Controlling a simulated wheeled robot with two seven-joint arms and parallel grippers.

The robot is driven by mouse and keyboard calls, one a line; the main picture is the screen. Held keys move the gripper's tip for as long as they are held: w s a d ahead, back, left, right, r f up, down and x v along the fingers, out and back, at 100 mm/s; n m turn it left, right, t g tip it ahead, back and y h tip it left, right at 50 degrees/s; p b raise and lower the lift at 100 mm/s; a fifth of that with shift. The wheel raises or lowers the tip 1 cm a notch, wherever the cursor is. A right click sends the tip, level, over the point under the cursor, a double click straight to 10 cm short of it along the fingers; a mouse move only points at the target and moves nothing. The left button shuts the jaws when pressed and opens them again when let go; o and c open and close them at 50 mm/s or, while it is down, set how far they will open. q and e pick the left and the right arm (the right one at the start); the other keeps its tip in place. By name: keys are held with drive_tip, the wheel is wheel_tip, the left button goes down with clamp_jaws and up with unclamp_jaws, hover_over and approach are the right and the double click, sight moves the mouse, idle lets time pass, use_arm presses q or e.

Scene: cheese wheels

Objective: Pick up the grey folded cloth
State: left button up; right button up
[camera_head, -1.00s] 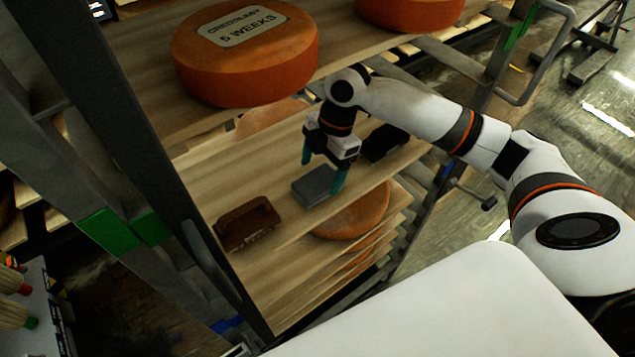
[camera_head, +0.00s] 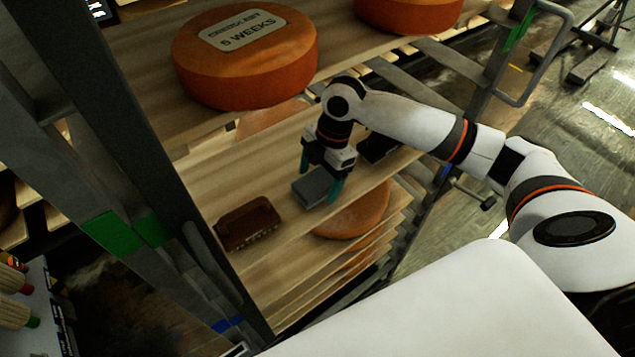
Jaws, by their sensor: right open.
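The grey folded cloth (camera_head: 314,187) lies on a wooden shelf board (camera_head: 290,222) of the rack, in the middle of the head view. My right gripper (camera_head: 319,181) points down over it with its teal fingers apart. One finger shows behind and left of the cloth, the other at its right front side. The gripper is open, and I cannot tell whether the fingers touch the cloth. The gripper body hides the cloth's far part. My left gripper is not in view.
A brown brush-like block (camera_head: 247,224) lies left of the cloth. A black object (camera_head: 378,147) lies to the right, behind my gripper. A large orange cheese wheel (camera_head: 245,55) sits on the shelf above. Another wheel (camera_head: 352,214) sits below. A dark rack post (camera_head: 150,170) stands at left.

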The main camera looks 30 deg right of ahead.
sight(313, 183)
drive_tip(key=shift+c, duration=0.5)
drive_tip(key=c, duration=1)
drive_tip(key=shift+o, duration=0.2)
drive_tip(key=shift+b, duration=0.35)
drive_tip(key=shift+r, duration=0.25)
wheel_tip(313, 183, up, 4)
drive_tip(key=shift+f, duration=0.15)
drive_tip(key=s+d+b, duration=0.2)
drive_tip(key=s, duration=1.5)
drive_tip(key=shift+s+d+f, duration=0.15)
drive_tip(key=shift+s+d, duration=0.1)
drive_tip(key=shift+s, duration=0.15)
